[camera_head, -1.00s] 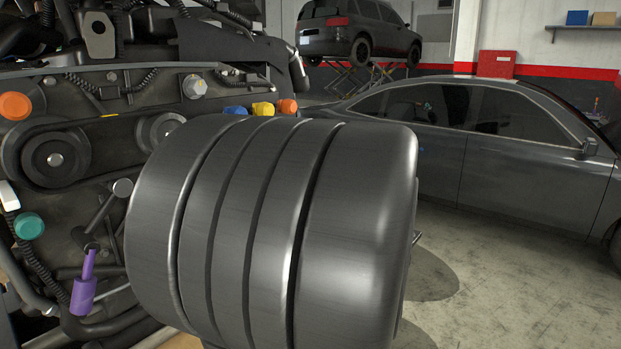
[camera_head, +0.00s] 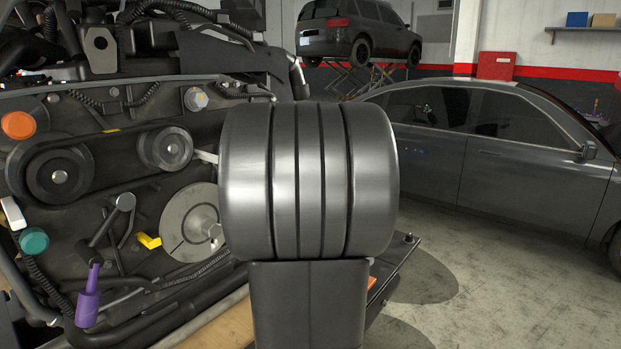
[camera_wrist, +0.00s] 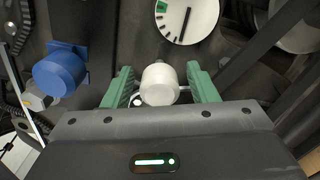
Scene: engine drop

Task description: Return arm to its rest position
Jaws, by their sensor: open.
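My gripper (camera_wrist: 162,88) shows in the wrist view with its two green fingers apart. A white rounded cap (camera_wrist: 160,84) stands between the fingers, with a small gap visible on each side. I cannot tell how deep it sits between them. In the head view my own large grey arm links fill the middle and hide the gripper. The engine (camera_head: 75,115) stands on the left, close behind my arm.
The wrist view shows a blue cap (camera_wrist: 60,72) left of my gripper and a white dial-like disc (camera_wrist: 187,18) above. The engine carries an orange cap (camera_head: 18,125), teal cap (camera_head: 33,240) and purple part (camera_head: 88,300). A parked car (camera_head: 500,150) stands right; floor before it is clear.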

